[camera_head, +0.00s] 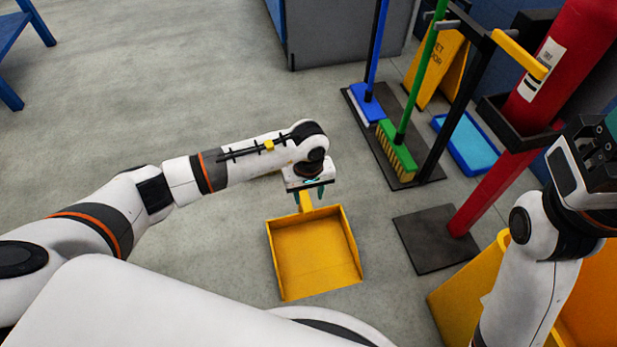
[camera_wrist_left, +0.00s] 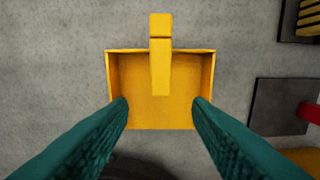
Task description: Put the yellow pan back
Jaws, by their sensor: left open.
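The yellow pan (camera_head: 314,262), a dustpan with a short upright handle (camera_head: 305,201), lies on the grey floor in front of me. In the left wrist view the pan (camera_wrist_left: 135,100) is seen from above, with its handle (camera_wrist_left: 160,60) at the top middle. My left gripper (camera_head: 311,195) is at the handle end of the pan in the head view. Its two teal fingers (camera_wrist_left: 160,108) are spread wide in the wrist view, with nothing held between them. My right gripper (camera_head: 590,165) is at the right edge, and its fingers do not show clearly.
A rack with a black base (camera_head: 405,165) holds a blue broom (camera_head: 366,105) and a green broom (camera_head: 397,150). A blue pan (camera_head: 466,145), a yellow sign (camera_head: 438,68), a red post (camera_head: 490,195) on a dark plate (camera_head: 428,245) and a yellow bin (camera_head: 460,298) stand right.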

